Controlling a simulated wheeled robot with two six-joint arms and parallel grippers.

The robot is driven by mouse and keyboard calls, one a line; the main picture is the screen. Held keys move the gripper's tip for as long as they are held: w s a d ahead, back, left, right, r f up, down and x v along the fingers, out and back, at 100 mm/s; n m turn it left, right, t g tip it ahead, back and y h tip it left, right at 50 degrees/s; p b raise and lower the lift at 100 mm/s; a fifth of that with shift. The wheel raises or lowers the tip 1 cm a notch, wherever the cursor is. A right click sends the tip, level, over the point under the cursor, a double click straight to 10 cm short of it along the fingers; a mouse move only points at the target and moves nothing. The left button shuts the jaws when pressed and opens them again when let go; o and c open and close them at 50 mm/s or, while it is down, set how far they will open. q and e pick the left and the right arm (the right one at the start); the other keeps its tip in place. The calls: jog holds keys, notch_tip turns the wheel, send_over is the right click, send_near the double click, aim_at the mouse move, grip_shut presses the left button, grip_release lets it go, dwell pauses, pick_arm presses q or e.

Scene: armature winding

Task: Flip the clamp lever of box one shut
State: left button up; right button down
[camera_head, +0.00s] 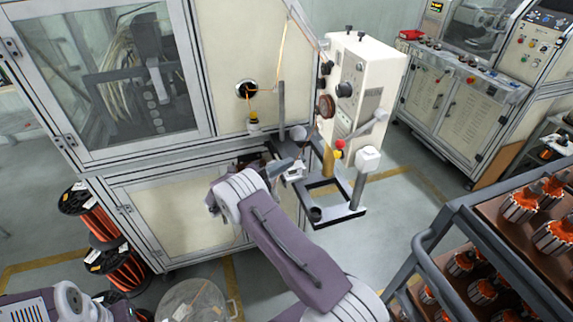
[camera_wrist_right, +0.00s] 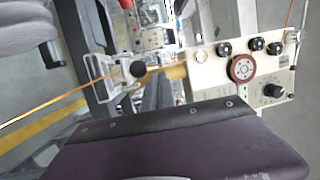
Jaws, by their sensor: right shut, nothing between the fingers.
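The beige control box (camera_head: 372,75) stands beside the winding machine, with dark knobs on its face. It also shows in the right wrist view (camera_wrist_right: 262,85). I cannot tell for certain which part is box one's clamp lever. A black ball knob (camera_wrist_right: 138,69) and a tan handle (camera_wrist_right: 173,73) show in the right wrist view. My right gripper (camera_head: 292,166) is shut and empty, close to the fixture under the machine's spindle; contact is unclear. My left gripper is out of view.
A black rectangular frame (camera_head: 340,216) with a grey post stands right of my right gripper. The orange wire (camera_wrist_right: 70,96) runs across the wrist view. A trolley (camera_head: 455,205) with orange-wound armatures is at right. Wire spools (camera_head: 97,222) stand at left.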

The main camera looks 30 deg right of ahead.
jog(key=a+f+b, duration=0.1)
jog(key=a+b, duration=0.2)
jog(key=a, duration=0.6)
jog(key=shift+s, duration=0.15)
